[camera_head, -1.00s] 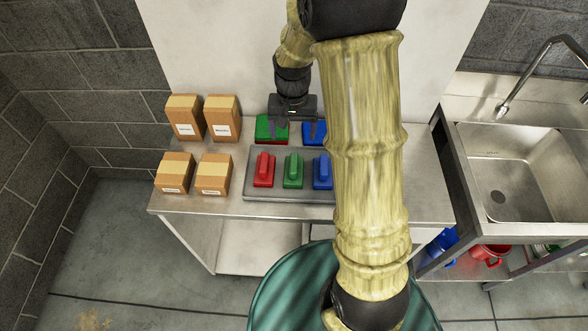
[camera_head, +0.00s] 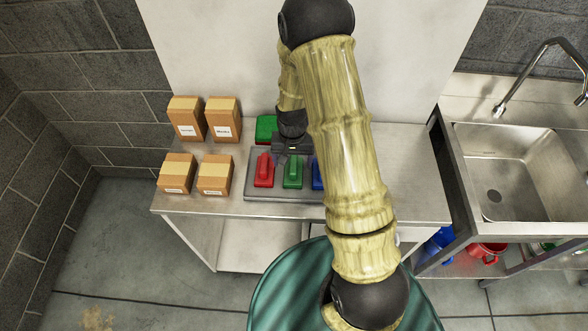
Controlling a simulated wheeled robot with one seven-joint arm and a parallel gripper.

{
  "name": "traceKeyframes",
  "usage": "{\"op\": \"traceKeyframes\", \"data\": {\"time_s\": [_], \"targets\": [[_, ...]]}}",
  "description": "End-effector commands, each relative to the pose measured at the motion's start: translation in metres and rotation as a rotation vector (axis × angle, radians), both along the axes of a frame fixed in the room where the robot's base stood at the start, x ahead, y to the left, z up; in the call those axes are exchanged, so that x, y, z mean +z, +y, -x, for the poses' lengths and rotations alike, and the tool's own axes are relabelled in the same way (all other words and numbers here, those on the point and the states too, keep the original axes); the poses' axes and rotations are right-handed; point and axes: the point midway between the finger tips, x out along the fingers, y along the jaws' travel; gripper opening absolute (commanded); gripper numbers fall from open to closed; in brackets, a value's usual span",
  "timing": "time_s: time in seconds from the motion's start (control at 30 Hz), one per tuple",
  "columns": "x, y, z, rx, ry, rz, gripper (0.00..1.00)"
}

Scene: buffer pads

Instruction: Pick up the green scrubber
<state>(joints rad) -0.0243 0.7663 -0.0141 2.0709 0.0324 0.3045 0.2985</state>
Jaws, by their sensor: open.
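The green scrubber (camera_head: 292,177) sits on a grey tray (camera_head: 254,195), between a red scrubber (camera_head: 264,170) on its left and a blue one (camera_head: 317,176) on its right. My gripper (camera_head: 293,158) is open above the far end of the green scrubber, pointing down. Its fingers cover part of that end, and I cannot tell whether they touch it. My arm hides the right part of the tray and some of the blue scrubber.
A green pad (camera_head: 266,127) lies behind the tray. Several brown boxes (camera_head: 214,175) stand on the left of the metal table (camera_head: 420,185). A sink (camera_head: 515,180) with a tap is at the right. The table's right side looks clear where my arm does not hide it.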

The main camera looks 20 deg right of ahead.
Motion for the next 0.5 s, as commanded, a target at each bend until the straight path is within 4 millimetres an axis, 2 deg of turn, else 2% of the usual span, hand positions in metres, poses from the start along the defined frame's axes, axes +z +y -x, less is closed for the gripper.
{"op": "traceKeyframes", "data": {"time_s": [0.33, 0.5], "targets": [[-0.002, -0.002, 0.0, -0.003, 0.001, 0.0, 0.8], [-0.013, -0.002, -0.002, -0.003, 0.004, 0.0, 0.8]]}}
